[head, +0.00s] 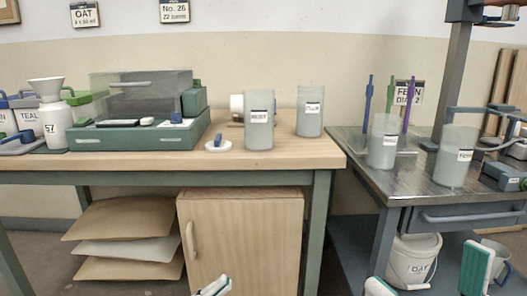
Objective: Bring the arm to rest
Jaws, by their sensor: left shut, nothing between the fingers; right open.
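My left gripper (215,286) shows only as a small white and green tip at the bottom edge, in front of the wooden cabinet. It is shut and empty, and the rest of that arm is out of view. My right gripper (427,278) is at the bottom right, open, with its two white and green fingers spread wide.
The wooden table (300,155) holds a green case (140,135), a white bottle (54,125) and two grey cups (260,120) (311,112). The metal table (410,190) holds two more cups (383,142) (456,157). A cabinet (240,240) stands below the wooden table.

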